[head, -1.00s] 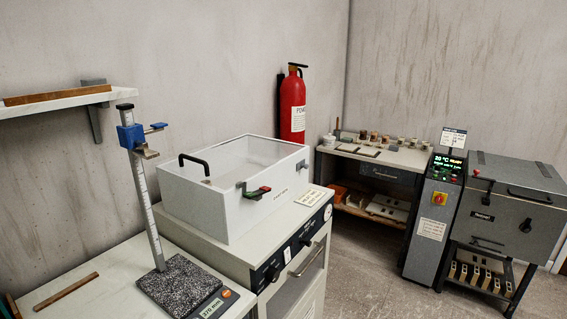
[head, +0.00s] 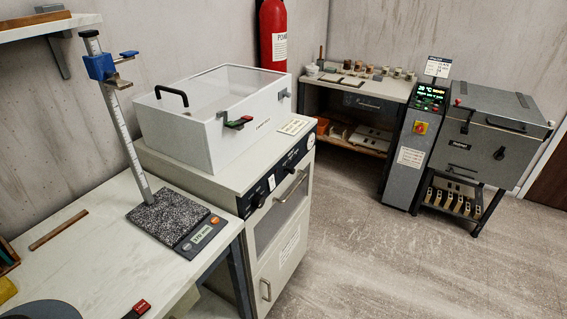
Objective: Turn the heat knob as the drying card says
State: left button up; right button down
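A pale cabinet (head: 275,240) with a glass-fronted door stands in the middle. Its sloped dark front panel carries a dark round knob (head: 257,201) at the left end and another dark knob (head: 290,168) further right. I cannot read which one is the heat knob. A small white card (head: 293,126) with print lies on the cabinet top, its text too small to read. A white paper (head: 290,241) is on the lower door. Neither of my grippers shows in the view.
A white lidded box (head: 200,140) sits on the cabinet. Left is a bench (head: 100,245) with a height gauge (head: 130,140). A grey control post (head: 412,150) and furnace (head: 480,150) stand at the back right. The floor (head: 370,260) in front is clear.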

aim_at(258, 200)
jog(key=i+l+u, duration=0.1)
jog(key=l, duration=0.25)
jog(key=i+l+u, duration=0.1)
jog(key=i+l, duration=0.15)
jog(key=i+l+u, duration=0.1)
jog(key=l, duration=0.35)
jog(key=i+l, duration=0.25)
jog(key=l+u, duration=0.05)
jog(key=l, duration=0.05)
